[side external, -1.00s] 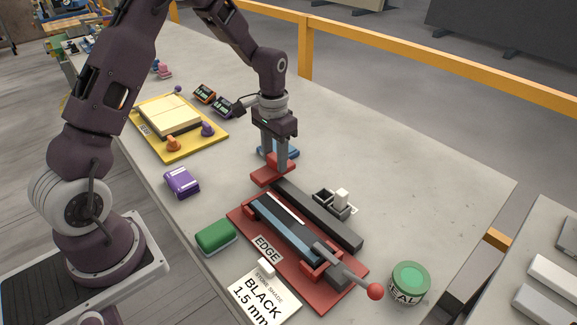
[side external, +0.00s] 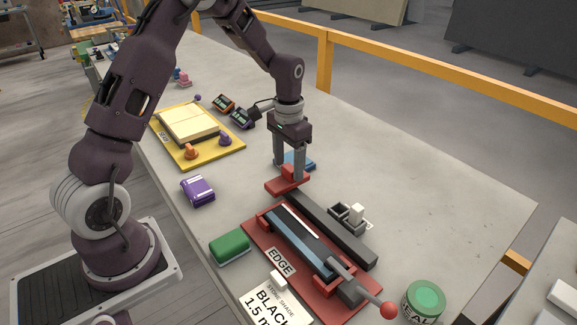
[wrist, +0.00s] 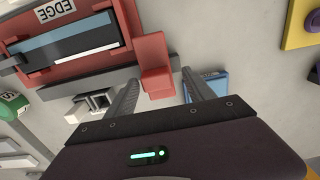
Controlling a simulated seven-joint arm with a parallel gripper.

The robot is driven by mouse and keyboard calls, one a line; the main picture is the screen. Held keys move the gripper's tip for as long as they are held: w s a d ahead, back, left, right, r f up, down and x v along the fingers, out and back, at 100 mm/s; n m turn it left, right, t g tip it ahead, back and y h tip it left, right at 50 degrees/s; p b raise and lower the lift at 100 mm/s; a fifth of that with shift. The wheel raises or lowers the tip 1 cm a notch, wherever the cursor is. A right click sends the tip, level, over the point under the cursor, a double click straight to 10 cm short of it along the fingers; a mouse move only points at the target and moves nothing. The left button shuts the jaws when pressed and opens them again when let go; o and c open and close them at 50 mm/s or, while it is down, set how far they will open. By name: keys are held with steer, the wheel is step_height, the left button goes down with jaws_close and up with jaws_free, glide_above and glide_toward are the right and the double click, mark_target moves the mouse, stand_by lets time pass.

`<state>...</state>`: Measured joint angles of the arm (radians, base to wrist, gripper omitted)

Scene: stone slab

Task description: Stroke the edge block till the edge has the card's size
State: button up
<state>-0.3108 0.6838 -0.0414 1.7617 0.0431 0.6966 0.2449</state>
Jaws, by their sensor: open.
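The red edge block (side external: 283,186) stands at the far end of the dark rail (side external: 335,231), with a short upright part. My gripper (side external: 288,174) is over it, fingers down. In the wrist view the block (wrist: 155,66) shows between the parted fingers (wrist: 160,77), and a gap shows to the right finger. Whether the left finger touches it I cannot tell. The red fixture (side external: 262,238), labelled EDGE, holds a blue and dark strip (side external: 297,243) with a white line along it. The card (side external: 268,303) reads BLACK 1.5 mm and is partly cut off.
A grey lever with a red ball (side external: 388,310) sticks out at the fixture's near end. A green block (side external: 230,247), a purple block (side external: 198,190), a green-lidded tin (side external: 425,297) and a small grey holder (side external: 349,216) stand around it.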

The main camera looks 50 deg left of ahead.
mark_target(288, 166)
step_height(288, 166, up, 6)
steer(key=shift+f, duration=0.1)
steer(key=shift+s+d+r, duration=0.1)
steer(key=shift+r, duration=0.35)
steer(key=s+d+r+t, duration=0.2)
steer(key=s+d+r, duration=0.25)
steer(key=r, duration=0.35)
steer(key=s+d+r+t, duration=0.1)
steer(key=s+d+r, duration=0.1)
steer(key=s, duration=0.8)
steer(key=s+d+r+t, duration=0.2)
steer(key=s+d, duration=0.3)
steer(key=s, duration=0.6)
steer(key=shift+r+t, duration=0.3)
steer(key=shift+r, duration=0.4)
